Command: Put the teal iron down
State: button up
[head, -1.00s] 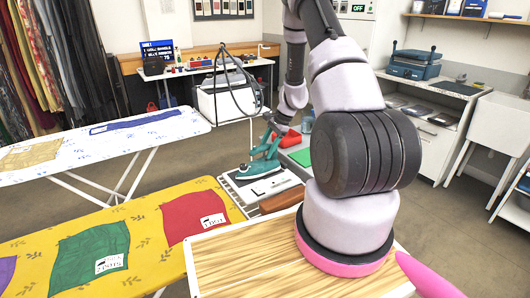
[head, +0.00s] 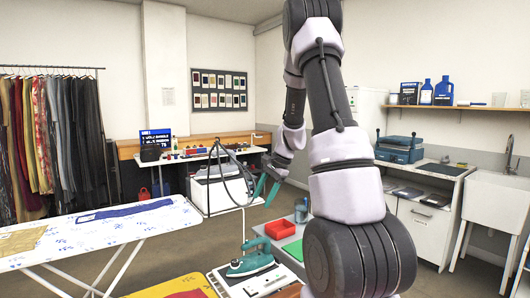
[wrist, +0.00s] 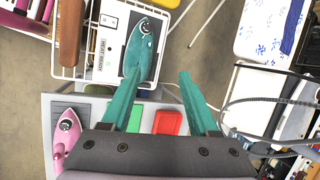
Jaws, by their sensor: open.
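The teal iron (head: 250,262) rests on a white plate (head: 262,281) on a white wire rack, low in the middle of the head view. The wrist view shows the iron (wrist: 143,42) from above, lying along the plate, whose label appears to read "HEAT READY". My gripper (head: 267,189), with teal fingers, is above and beyond the iron in the head view. In the wrist view my gripper (wrist: 160,74) is open, with nothing between its fingers. The left finger overlaps the iron's lower end in the picture, but the head view shows them apart.
A grey surface holds a red tray (head: 280,229), a green pad (head: 295,250) and a pink iron (wrist: 68,135). A brown roll (wrist: 72,32) lies beside the plate. A white ironing board (head: 110,232) stands at left. A hose arches near a back table.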

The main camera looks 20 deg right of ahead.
jog(key=s+a+r+n+t, duration=0.1)
jog(key=s+a+r+n, duration=0.1)
jog(key=s+a+r, duration=0.3)
jog(key=s+r+n+h, duration=0.1)
jog(key=s+r+n, duration=0.15)
jog(key=r, duration=0.45)
jog(key=s+a+r+n+t, duration=0.1)
jog(key=s+a+r, duration=0.2)
jog(key=s+r, duration=0.25)
jog(key=s+a+r+n+t, duration=0.1)
jog(key=s+r+n, duration=0.1)
jog(key=s, duration=0.4)
jog(key=s+a+r+n+t+h, duration=0.1)
jog(key=s+r+n+t, duration=0.1)
jog(key=s, duration=0.4)
jog(key=shift+s+a+r, duration=0.25)
jog(key=shift+a+r, duration=0.05)
jog(key=shift+r, duration=0.4)
jog(key=shift+o, duration=0.4)
